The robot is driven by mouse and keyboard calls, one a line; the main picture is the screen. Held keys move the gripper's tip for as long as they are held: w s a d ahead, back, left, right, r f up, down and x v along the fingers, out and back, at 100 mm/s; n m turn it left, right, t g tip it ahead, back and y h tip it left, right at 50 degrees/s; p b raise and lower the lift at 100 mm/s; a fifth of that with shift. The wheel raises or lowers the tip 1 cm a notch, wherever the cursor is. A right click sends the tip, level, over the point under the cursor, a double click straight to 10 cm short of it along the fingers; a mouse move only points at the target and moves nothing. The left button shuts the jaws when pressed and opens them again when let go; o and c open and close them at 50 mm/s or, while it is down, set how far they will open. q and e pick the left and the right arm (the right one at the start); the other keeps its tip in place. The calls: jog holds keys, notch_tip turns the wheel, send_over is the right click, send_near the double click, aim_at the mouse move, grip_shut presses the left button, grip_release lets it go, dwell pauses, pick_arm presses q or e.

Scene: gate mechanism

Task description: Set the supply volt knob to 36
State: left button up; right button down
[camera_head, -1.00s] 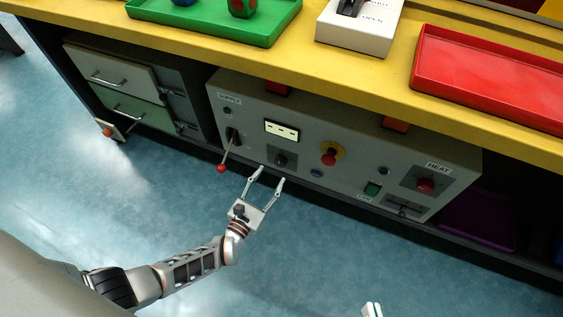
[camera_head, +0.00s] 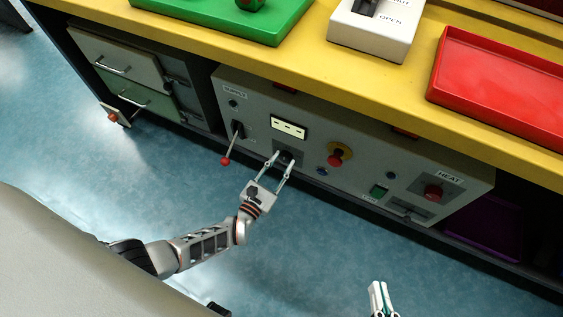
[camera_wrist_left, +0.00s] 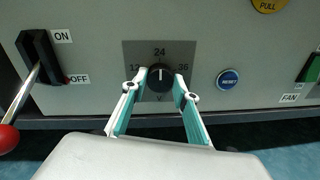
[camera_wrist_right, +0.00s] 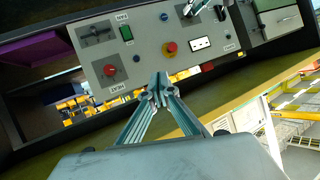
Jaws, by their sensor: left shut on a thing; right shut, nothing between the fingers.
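The supply volt knob (camera_wrist_left: 160,77) is a round black dial on a dark grey plate (camera_wrist_left: 184,50) marked 12 at left, 24 at top and 36 at right, with V below. Its white mark points straight up at 24. In the head view the knob (camera_head: 286,157) is partly hidden by my left gripper (camera_head: 283,156). My left gripper (camera_wrist_left: 161,80) has one finger on each side of the knob and is shut on it. My right gripper (camera_head: 379,284) is shut and empty, over the floor away from the panel; its closed fingertips show in the right wrist view (camera_wrist_right: 158,82).
Left of the knob is a black ON/OFF supply switch (camera_wrist_left: 40,58) with a red-tipped lever (camera_wrist_left: 7,138). Right of it are a blue RESET button (camera_wrist_left: 228,79) and a red PULL button (camera_head: 335,160). The yellow bench (camera_head: 300,70) overhangs the panel.

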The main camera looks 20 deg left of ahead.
pick_arm(q)
jog(key=shift+f+m, duration=0.1)
jog(key=shift+m, duration=0.3)
pick_arm(e)
jog(key=shift+s+a+f, duration=0.1)
jog(key=shift+s+f, duration=0.05)
jog(key=shift+f, duration=0.05)
pick_arm(q)
jog(key=shift+m+b, duration=0.3)
jog(key=shift+m, duration=1.2)
jog(key=shift+w+r+m, duration=0.1)
jog(key=shift+r+m, duration=0.1)
jog(key=shift+m, duration=0.6)
jog(key=m, duration=0.4)
jog(key=shift+r+g+y+p, duration=0.1)
jog(key=shift+g+y+p, duration=0.2)
jog(key=m, duration=0.3)
jog(key=shift+m+p, duration=0.3)
jog(key=shift+m, duration=0.2)
pick_arm(e)
jog(key=shift+w+d+r+n, duration=0.3)
jog(key=shift+d+r, duration=0.05)
jog(key=shift+d, duration=0.3)
